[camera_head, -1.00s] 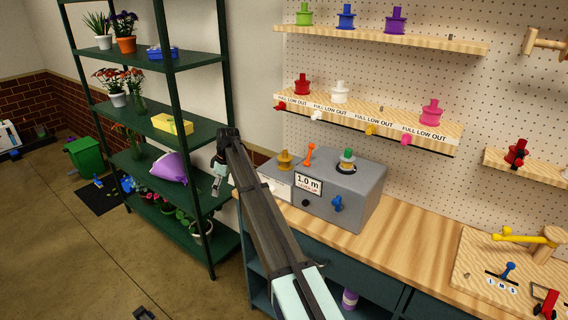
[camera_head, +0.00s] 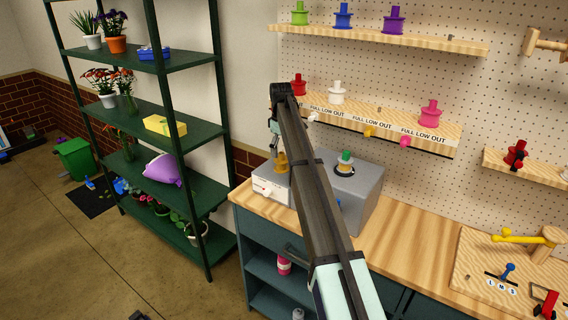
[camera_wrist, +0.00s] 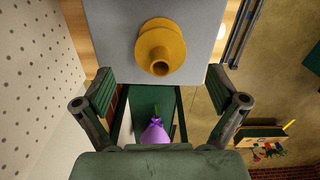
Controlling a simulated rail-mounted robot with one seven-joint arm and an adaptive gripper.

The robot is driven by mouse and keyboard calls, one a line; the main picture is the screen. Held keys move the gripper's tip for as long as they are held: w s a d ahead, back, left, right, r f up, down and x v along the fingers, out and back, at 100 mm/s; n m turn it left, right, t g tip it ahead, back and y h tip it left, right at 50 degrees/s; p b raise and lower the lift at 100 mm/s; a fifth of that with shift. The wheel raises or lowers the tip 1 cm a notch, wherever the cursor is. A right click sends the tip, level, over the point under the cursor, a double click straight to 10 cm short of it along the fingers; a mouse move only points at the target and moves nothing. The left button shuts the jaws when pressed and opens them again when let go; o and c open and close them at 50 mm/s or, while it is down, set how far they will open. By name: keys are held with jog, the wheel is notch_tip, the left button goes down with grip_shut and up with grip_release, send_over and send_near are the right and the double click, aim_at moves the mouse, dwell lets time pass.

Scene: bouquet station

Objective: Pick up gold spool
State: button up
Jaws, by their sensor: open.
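The gold spool (camera_head: 281,162) stands upright on the left, lower part of the grey machine (camera_head: 358,190) on the workbench. In the wrist view the gold spool (camera_wrist: 160,47) shows from above, a little beyond the fingertips and about midway between them. My gripper (camera_head: 275,148) hangs above the spool in the head view, partly hidden by my arm. In the wrist view my gripper (camera_wrist: 160,84) has its two fingers wide apart with nothing between them. The spool and fingers look apart.
The lower shelf (camera_head: 380,122) with red, white and pink spools is behind. A dark green rack (camera_head: 176,62) with plants stands left.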

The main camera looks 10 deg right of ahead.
aim_at(282, 153)
notch_tip(282, 153, down, 4)
jog(key=shift+s+r+p, duration=0.1)
jog(key=shift+r+p, duration=0.05)
jog(key=shift+p, duration=0.95)
jog(key=shift+f, duration=0.65)
jog(key=c, duration=1.3)
